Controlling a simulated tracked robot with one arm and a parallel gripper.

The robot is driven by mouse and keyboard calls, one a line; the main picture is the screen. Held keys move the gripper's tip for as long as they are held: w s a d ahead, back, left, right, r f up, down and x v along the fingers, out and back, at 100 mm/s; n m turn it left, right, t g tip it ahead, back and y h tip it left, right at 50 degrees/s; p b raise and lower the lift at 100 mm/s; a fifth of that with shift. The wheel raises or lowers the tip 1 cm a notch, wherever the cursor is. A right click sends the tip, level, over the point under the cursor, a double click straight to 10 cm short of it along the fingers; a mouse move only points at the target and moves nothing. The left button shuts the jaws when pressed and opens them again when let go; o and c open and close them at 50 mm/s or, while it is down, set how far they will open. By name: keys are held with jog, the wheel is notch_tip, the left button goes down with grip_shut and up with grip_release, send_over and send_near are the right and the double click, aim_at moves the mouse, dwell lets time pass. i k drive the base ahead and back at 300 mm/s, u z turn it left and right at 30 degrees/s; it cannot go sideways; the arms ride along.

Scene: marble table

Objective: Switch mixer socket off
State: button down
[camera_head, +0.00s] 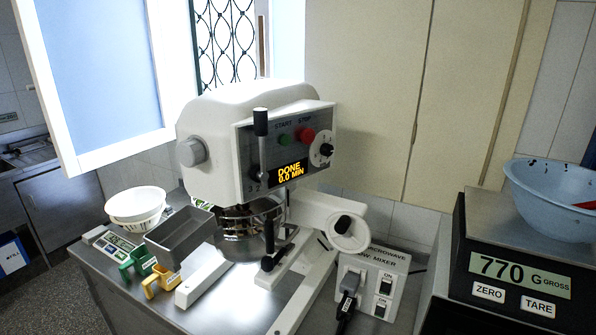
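A white socket box (370,285) stands on the steel table at the lower middle right, right of the mixer's base. Its label reads partly "...crowave" and "...ow mixer". It has two dark switches one above the other, an upper switch (385,287) with "ON" above it and a lower switch (380,309). Their positions are too small to tell. A black plug (349,292) with a cable sits at the box's left side. My gripper is not in view.
A mixer handwheel (345,232) overhangs the socket box's upper left. A scale (515,280) reading 770 g holds a blue bowl (552,205) at right. A grey tin (180,237), green and yellow cups and white bowls (136,203) crowd the left.

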aim_at(380, 310)
jog(key=z, duration=0.1)
jog(key=i, duration=1)
jog(key=u, duration=0.1)
